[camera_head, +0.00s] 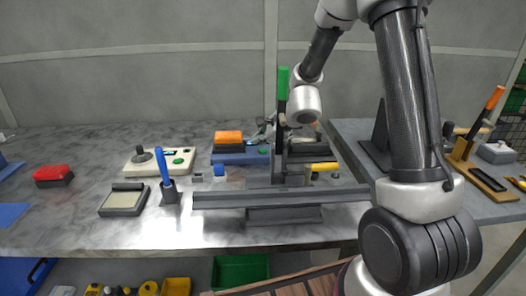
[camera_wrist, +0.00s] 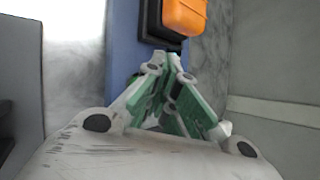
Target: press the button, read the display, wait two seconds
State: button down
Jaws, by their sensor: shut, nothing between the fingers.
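I cannot read the display. My gripper (camera_wrist: 165,65) has green fingers, shut and empty, over the blue base. In the head view it is small and partly hidden behind the upright green-handled tool. No button shows at the fingertips in the wrist view.
A green-handled tool (camera_head: 282,82) stands close to my gripper, above a grey rail (camera_head: 255,200). A blue-handled lever (camera_head: 162,167), a flat-topped box (camera_head: 124,200) and a red block (camera_head: 53,174) stand to the left. The bench's front left is mostly bare.

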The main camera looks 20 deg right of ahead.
aim_at(261, 151)
jog(key=shift+f, duration=0.1)
jog(key=shift+f, duration=0.35)
jog(key=shift+f, duration=0.35)
dwell(0.6)
jog(key=shift+r, duration=0.8)
jog(key=shift+r, duration=0.1)
jog(key=shift+r, duration=2.4)
